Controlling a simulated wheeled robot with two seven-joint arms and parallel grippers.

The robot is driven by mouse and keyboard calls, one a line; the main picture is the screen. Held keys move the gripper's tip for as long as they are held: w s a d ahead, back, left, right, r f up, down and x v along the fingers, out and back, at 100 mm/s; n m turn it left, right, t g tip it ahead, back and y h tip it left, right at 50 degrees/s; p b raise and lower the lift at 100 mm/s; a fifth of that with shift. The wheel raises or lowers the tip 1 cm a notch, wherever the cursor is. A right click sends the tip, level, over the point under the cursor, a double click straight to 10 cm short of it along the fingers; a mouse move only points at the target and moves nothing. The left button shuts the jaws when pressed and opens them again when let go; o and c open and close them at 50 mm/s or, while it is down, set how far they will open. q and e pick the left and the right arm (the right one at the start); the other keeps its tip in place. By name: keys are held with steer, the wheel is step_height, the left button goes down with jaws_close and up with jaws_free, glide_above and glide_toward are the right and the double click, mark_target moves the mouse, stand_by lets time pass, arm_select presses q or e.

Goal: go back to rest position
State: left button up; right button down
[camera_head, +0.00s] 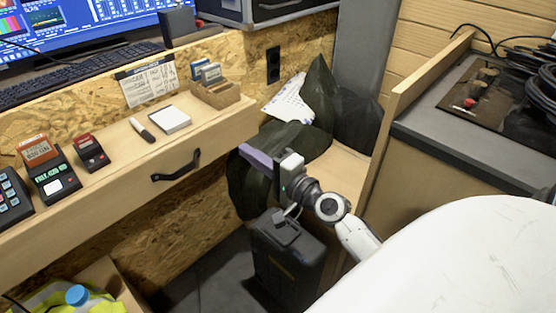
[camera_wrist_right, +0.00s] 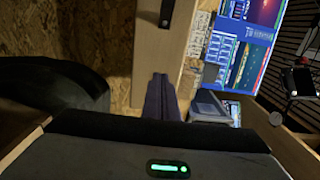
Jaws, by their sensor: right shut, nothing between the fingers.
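My right gripper (camera_head: 252,157) is at the middle of the head view, in front of the right end of the wooden desk. Its dark purple fingers point up and left, away from my arm. They are shut together and empty. In the right wrist view the fingers (camera_wrist_right: 161,98) also lie together with nothing between them, beside the desk front. My left gripper is not in the head view.
The wooden desk (camera_head: 205,137) holds card readers (camera_head: 52,178), a marker (camera_head: 142,130) and a notepad (camera_head: 170,120). A black case (camera_head: 285,262) stands below my right gripper. Dark bags (camera_head: 318,100) are behind it. A grey-topped counter (camera_head: 470,150) is at right.

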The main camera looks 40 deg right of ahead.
arm_select(q)
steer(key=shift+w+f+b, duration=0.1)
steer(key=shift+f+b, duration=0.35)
steer(key=shift+b, duration=0.3)
arm_select(e)
steer(key=s, duration=0.7)
steer(key=shift+d, duration=0.25)
